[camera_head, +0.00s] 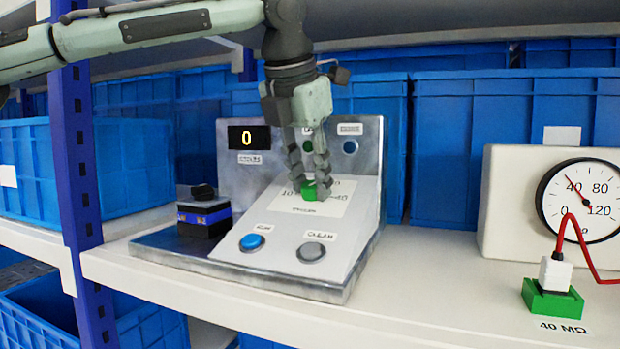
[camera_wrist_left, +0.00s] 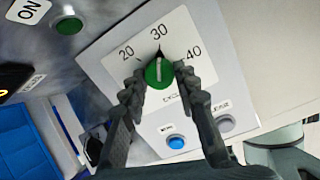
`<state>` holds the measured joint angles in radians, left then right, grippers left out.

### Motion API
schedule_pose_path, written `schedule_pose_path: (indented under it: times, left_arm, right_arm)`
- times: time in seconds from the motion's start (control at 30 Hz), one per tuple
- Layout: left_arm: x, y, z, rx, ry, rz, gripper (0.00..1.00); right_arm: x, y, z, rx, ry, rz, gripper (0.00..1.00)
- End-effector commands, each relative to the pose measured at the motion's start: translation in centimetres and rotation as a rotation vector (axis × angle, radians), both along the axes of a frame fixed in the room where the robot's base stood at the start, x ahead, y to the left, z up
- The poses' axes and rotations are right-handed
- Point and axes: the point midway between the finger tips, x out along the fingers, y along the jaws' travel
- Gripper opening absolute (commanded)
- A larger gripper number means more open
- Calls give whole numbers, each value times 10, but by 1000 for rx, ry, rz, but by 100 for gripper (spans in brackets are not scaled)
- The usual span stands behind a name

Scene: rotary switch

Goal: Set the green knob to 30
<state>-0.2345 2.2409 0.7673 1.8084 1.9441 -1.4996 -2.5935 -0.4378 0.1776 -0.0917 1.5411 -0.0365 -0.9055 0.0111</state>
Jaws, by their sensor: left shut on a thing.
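The green knob (camera_head: 310,191) sits on a white dial plate on the sloped metal panel. In the left wrist view the knob (camera_wrist_left: 158,72) carries a pale line that points up toward the 30 mark (camera_wrist_left: 159,32). The marks 20 (camera_wrist_left: 126,53) and 40 (camera_wrist_left: 193,51) stand to either side. My left gripper (camera_head: 309,182) is shut on the knob, with one finger on each side of it. The fingers hide part of the dial in the head view.
The panel's display (camera_head: 248,139) reads 0. A blue button (camera_head: 252,242) and a grey button (camera_head: 311,252) lie below the dial. A gauge (camera_head: 580,200) and a green block (camera_head: 552,300) with a red wire stand right. Open shelf (camera_head: 430,285) lies between.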

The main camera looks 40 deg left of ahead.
Motion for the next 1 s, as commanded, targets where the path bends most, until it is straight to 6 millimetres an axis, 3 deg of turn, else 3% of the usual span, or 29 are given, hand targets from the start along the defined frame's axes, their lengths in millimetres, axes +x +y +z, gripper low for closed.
schedule_pose_path:
  times: [0.17, 0.2, 0.33, 0.73, 1.0]
  left_arm:
    - [0, 0, 0, 0, 0, 1, 1]
    - [0, 0, 0, 0, 0, 1, 33]
    - [0, 0, 0, 0, 0, 1, 49]
    - [-2, -1, 6, 0, -1, 2, 51]
    - [-28, -9, 48, 0, -4, -1, 51]
  right_arm:
    - [0, 0, 0, 0, 0, 0, 40]
    - [0, 0, 0, 0, 0, 0, 40]
    - [0, 0, 0, 0, 0, 0, 40]
    - [-1, -1, 0, -1, 1, 1, 40]
    - [0, 0, 0, 0, 0, 0, 40]
